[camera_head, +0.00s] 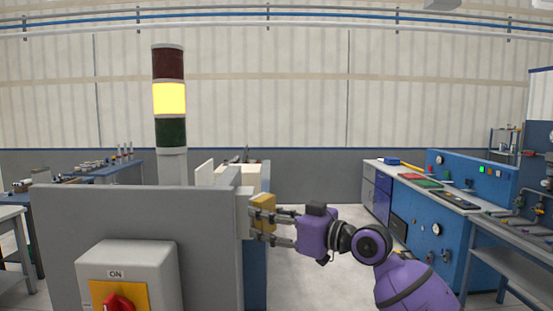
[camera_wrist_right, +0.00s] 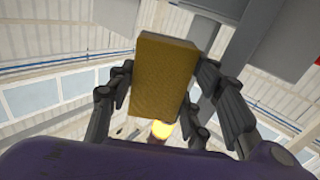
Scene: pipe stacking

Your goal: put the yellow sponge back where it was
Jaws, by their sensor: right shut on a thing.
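The yellow sponge (camera_head: 264,213) is a small block at the right side of the grey machine housing in the head view. My right gripper (camera_head: 262,224) reaches it from the right with its fingers around it, shut on the sponge. In the right wrist view the sponge (camera_wrist_right: 162,75) stands upright between the dark fingers of the right gripper (camera_wrist_right: 163,92). Whether the sponge touches the housing behind it I cannot tell. My left gripper is not in view.
A grey housing (camera_head: 140,215) with a red switch (camera_head: 118,303) and a lit yellow signal tower (camera_head: 170,98) stands in front. A blue workbench (camera_head: 425,225) with coloured trays is at the right. Clear floor (camera_head: 315,270) lies between the housing and the bench.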

